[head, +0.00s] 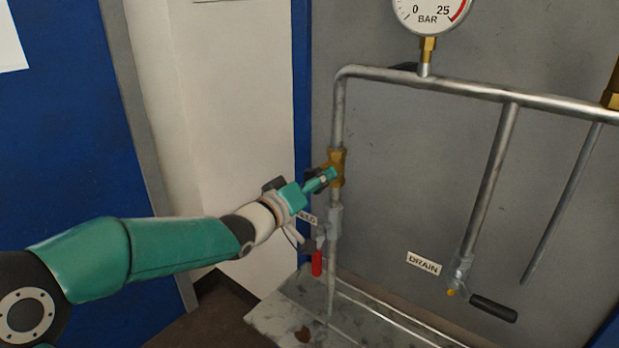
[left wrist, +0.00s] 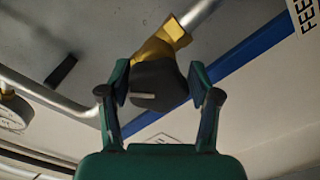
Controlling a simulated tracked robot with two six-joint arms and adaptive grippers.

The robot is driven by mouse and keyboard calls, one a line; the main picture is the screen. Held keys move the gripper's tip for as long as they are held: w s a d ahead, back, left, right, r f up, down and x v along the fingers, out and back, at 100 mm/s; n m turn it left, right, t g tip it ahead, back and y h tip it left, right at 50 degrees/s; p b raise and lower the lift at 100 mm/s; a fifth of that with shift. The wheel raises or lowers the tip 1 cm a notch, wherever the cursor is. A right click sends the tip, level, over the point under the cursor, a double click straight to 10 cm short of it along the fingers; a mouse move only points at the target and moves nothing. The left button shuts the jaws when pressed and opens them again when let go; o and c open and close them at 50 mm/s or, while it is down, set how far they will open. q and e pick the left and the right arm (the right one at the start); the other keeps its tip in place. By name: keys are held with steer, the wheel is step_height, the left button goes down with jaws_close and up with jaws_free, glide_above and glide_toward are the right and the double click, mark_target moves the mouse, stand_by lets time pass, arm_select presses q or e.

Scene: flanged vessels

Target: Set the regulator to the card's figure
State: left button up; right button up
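The regulator is a brass body (head: 337,168) on the left vertical pipe. In the left wrist view its brass part (left wrist: 160,45) carries a black knob (left wrist: 158,88) with a pale mark. My left gripper (head: 325,178) is at the regulator from the left. In the left wrist view, my left gripper's fingers (left wrist: 160,82) stand apart on either side of the knob; firm contact cannot be made out. No readable card figure shows. My right gripper is out of view.
Below the regulator is a valve with a red handle (head: 317,263), close under my left wrist. A black-handled drain valve (head: 494,308) sits right of the DRAIN label (head: 424,264). A metal pipe (head: 470,92) runs across above. A blank-looking white sheet (head: 10,40) is at the upper left.

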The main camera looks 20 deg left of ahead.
arm_select(q)
steer(key=o, duration=0.3)
steer(key=shift+w+f, duration=0.1)
steer(key=shift+f, duration=0.05)
steer(key=shift+r, duration=0.2)
steer(key=v, duration=1.2)
steer(key=shift+a, duration=0.1)
